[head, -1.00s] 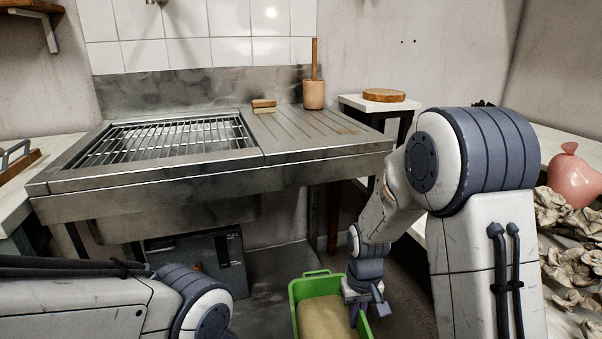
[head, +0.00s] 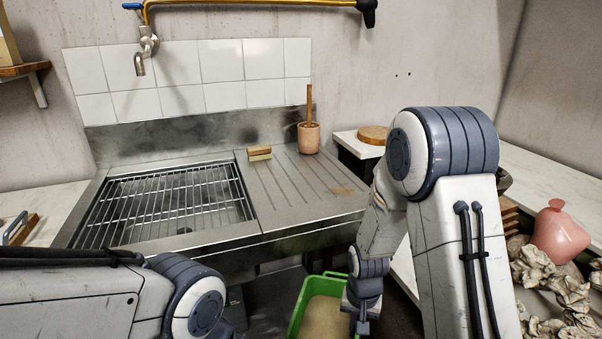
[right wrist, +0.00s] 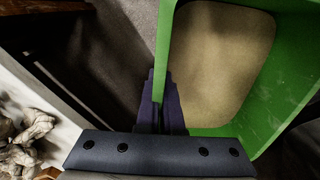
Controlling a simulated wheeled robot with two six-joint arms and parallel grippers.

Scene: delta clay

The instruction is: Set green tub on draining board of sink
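The green tub (head: 309,297) is low in the middle of the head view, in front of the sink unit, with a flat tan filling. My right gripper (head: 361,325) is at its right side. In the right wrist view the tub (right wrist: 265,125) fills the upper right, and my right gripper's fingers (right wrist: 160,105) are closed on its wall, one on each side. The draining board (head: 290,190) is the grooved steel right part of the sink, beyond and above the tub. My left arm shows at lower left, but its gripper is out of view.
A wooden brush (head: 259,153) and a pinkish pot with a wooden handle (head: 308,138) stand at the back of the draining board. The sink basin has a wire rack (head: 165,205). The board's front and middle are clear. A pink vessel (head: 558,235) and crumpled lumps are at right.

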